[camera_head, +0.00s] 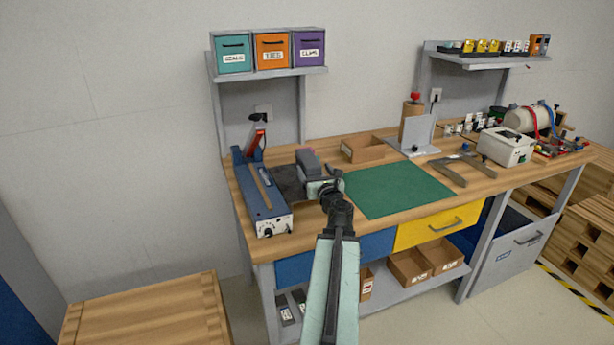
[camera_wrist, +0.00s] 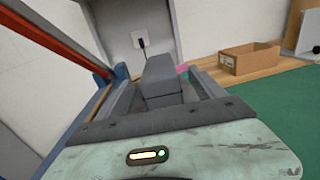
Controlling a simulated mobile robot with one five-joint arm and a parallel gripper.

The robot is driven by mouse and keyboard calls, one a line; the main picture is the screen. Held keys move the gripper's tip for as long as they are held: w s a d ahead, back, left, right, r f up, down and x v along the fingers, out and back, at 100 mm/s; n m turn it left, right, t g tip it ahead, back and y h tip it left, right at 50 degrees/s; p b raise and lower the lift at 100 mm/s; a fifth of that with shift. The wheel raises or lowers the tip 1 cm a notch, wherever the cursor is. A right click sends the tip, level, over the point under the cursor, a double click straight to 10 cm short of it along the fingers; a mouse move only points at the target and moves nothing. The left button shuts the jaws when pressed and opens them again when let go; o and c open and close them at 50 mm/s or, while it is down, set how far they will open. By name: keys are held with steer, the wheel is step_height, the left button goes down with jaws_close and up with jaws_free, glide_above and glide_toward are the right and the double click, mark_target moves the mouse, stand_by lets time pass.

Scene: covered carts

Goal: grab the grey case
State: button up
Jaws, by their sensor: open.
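The grey case (camera_head: 307,160) is a dark grey block on the workbench, left of the green mat. In the wrist view the grey case (camera_wrist: 160,72) stands straight ahead, with a narrower upper part above a lower part. My gripper (camera_head: 316,181) is at the case's near side, over the bench. In the wrist view its two fingers are apart, one on each side of the case, and the gripper is open. I cannot tell whether either finger touches the case. The case's lower front is hidden behind my gripper's body.
A blue machine (camera_head: 262,200) with a red lever lies close on the left. A cardboard tray (camera_head: 362,150) is behind the green mat (camera_head: 395,190). A shelf (camera_head: 270,74) with three bins hangs above the back left. The mat is clear.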

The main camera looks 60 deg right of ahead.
mark_target(308, 157)
steer(key=shift+x, duration=4)
steer(key=shift+a+r, duration=0.1)
jaws_close()
